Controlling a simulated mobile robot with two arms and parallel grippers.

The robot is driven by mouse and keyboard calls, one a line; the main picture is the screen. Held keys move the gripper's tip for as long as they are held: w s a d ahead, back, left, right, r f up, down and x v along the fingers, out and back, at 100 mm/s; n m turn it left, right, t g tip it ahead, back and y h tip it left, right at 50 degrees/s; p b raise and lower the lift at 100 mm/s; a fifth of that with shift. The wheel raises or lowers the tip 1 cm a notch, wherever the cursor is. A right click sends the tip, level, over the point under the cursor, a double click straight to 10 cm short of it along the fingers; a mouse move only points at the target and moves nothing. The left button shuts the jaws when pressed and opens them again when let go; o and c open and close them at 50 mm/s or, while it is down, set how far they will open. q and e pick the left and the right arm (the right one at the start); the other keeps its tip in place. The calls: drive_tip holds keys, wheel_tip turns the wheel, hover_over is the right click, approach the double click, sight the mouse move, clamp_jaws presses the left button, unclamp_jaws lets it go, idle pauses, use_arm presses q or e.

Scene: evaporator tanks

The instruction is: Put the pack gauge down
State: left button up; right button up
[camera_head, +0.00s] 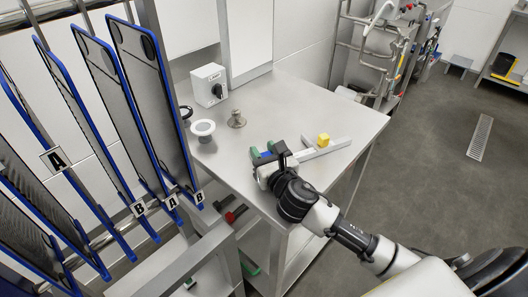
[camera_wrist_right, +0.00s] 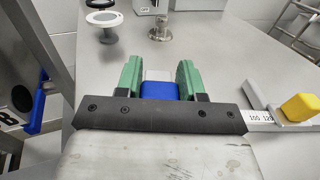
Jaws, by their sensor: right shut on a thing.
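The pack gauge (camera_head: 322,148) is a pale metal bar with a yellow block (camera_head: 323,139) on it, over the right front part of the steel table (camera_head: 290,102). My right gripper (camera_head: 268,150), with green fingertips, is shut on its left end. In the right wrist view, a blue part (camera_wrist_right: 160,90) sits between the green fingers. The gauge's scale and yellow block (camera_wrist_right: 300,107) stick out to the right there. The bar lies low over the tabletop; I cannot tell whether it touches. My left gripper is not in view.
Blue-framed panels (camera_head: 150,85) hang close on the left. The middle and back right of the tabletop are clear.

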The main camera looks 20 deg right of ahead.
drive_tip(key=o, duration=1.1)
drive_tip(key=shift+o, duration=0.2)
drive_tip(key=shift+r, duration=0.1)
drive_tip(key=shift+s, duration=0.35)
drive_tip(key=s+b, duration=0.1)
drive_tip(key=s, duration=1)
drive_tip(key=shift+s, duration=0.2)
